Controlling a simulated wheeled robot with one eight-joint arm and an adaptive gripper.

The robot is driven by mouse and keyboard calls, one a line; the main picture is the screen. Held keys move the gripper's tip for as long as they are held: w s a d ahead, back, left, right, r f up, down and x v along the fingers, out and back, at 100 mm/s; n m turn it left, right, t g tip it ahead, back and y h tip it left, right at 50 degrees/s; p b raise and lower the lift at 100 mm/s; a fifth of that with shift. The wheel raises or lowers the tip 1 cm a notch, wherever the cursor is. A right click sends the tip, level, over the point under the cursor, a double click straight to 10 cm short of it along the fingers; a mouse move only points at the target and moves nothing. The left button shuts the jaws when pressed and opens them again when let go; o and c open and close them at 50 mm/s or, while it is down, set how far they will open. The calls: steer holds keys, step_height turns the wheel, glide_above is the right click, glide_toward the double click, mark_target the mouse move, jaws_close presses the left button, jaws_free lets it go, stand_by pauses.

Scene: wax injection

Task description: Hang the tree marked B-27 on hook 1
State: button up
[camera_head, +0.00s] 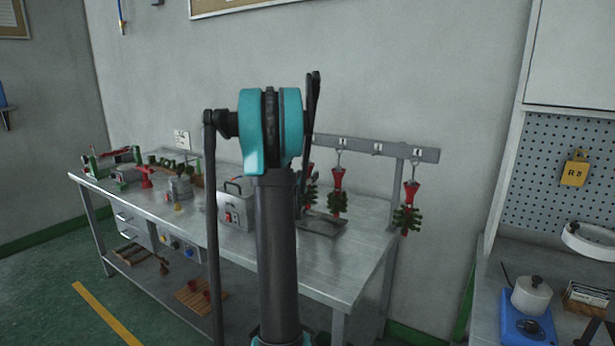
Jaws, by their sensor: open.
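A grey rail (375,148) with hooks and small white number plates runs along the wall behind the bench; the numbers are too small to read. A green tree with a red top (337,195) hangs from one hook. Another such tree (407,212) hangs at the rail's right end. A third red-and-green tree (308,192) shows partly behind my arm. No B-27 mark is readable on any tree. My gripper is not in view; my arm hides part of the rail and its left end.
A steel bench (325,272) stands along the wall, with a grey box-shaped machine (236,205) and several green and red items at its left. A dark plate (322,225) lies below the trees. A counter with a white pot (531,295) is at right. Green floor is free at left.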

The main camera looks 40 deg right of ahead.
steer(key=shift+a, duration=0.1)
steer(key=v, duration=1.2)
steer(key=s+a+f+n+g+y, duration=0.1)
steer(key=s+a+f+y, duration=0.1)
steer(key=s+a+f, duration=0.2)
steer(key=s+a+f+n+g+y, duration=0.1)
steer(key=s+a+f+n+y, duration=0.1)
steer(key=a+f, duration=0.3)
steer(key=s+a+f+n+y, duration=0.1)
steer(key=s+a+f+y, duration=0.2)
steer(key=a, duration=0.4)
steer(key=shift+s+a+f+g, duration=0.2)
steer(key=shift+s+f, duration=0.2)
steer(key=shift+s, duration=0.25)
steer(key=shift+s+a+f+g, duration=0.2)
steer(key=shift+s+f, duration=0.2)
steer(key=shift+s, duration=0.25)
steer(key=s+a+f+n+g+y, duration=0.1)
steer(key=s+a+f+n+y, duration=0.2)
steer(key=s+a, duration=0.3)
steer(key=s+a+f+n+g+y, duration=0.1)
steer(key=s+a+f+n+y, duration=0.3)
steer(key=a, duration=0.9)
step_height(320, 180, down, 2)
steer(key=shift+s+f+n+y, duration=0.1)
steer(key=shift+s+n+y, duration=0.2)
steer(key=shift+s+y, duration=0.55)
steer(key=shift+a, duration=0.15)
